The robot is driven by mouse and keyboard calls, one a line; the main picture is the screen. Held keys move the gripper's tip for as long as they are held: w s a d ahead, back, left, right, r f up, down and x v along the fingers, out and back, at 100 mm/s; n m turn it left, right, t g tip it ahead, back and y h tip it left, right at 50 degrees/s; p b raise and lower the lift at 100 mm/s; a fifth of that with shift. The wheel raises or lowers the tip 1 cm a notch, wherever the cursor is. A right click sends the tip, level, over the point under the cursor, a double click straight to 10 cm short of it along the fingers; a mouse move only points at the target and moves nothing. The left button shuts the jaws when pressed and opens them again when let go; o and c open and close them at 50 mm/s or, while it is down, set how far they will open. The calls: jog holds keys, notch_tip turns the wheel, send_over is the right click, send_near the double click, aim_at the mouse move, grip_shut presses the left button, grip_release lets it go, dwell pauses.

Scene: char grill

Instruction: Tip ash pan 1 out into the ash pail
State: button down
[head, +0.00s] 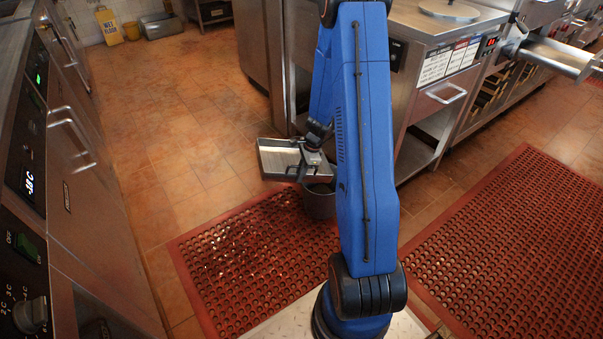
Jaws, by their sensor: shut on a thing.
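Ash pan 1 (279,157) is a shallow, square-edged metal tray in the head view, left of my blue arm. My gripper (304,172) is shut on its right side and holds it up above the floor. The pan looks roughly level, perhaps slightly tilted; its inside shows grey, and I cannot tell whether ash lies in it. The ash pail (320,203) is a dark round bucket standing at the red mat's far edge. It is below and right of the pan, partly hidden by my gripper and arm.
Red perforated mats (245,262) lie on the tiled floor. Steel counters (440,90) stand behind and right of the pail. An appliance front (65,150) lines the left side. A yellow wet-floor sign (109,27) stands far back. Open floor (180,130) lies left of the pan.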

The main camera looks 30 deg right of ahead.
jog(key=shift+w+a+f+g+h, duration=0.1)
jog(key=shift+a+f+g+h, duration=0.2)
jog(key=shift+h, duration=0.35)
jog(key=shift+w+a+f+g+h, duration=0.1)
jog(key=shift+a+f+g+h, duration=0.2)
jog(key=shift+h, duration=0.35)
jog(key=shift+w+f+h, duration=0.1)
jog(key=shift+f+h, duration=0.1)
jog(key=shift+h, duration=0.1)
jog(key=shift+a, duration=0.1)
